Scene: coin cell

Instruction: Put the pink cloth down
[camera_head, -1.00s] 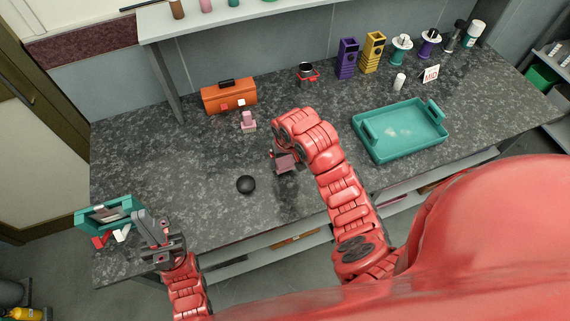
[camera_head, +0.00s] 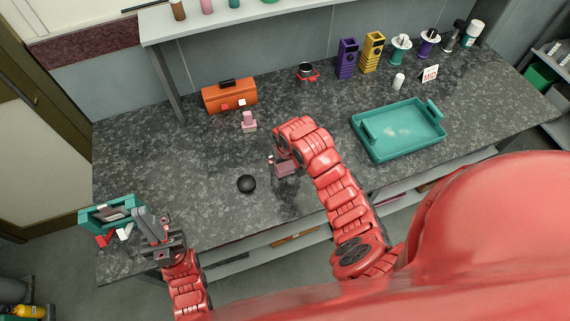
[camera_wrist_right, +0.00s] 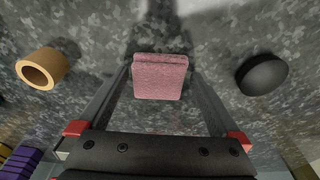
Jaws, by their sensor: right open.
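The pink cloth (camera_wrist_right: 160,76) is a small folded square. In the right wrist view it lies between the two fingers of my right gripper (camera_wrist_right: 160,85), with grey bench top around it. The fingers are spread apart, with the cloth between their tips. In the head view the cloth (camera_head: 287,169) shows just below my right wrist, over the front middle of the bench; my right arm hides part of the gripper (camera_head: 280,164). My left gripper (camera_head: 151,226) is at the bench's left front, beside a teal-framed stand; its opening is unclear.
A tan ring (camera_wrist_right: 41,68) shows in the right wrist view. A teal tray (camera_head: 400,110) lies to the right. An orange toolbox (camera_head: 230,95) and a pink item (camera_head: 248,121) stand behind. The teal-framed stand (camera_head: 110,214) is at the left edge.

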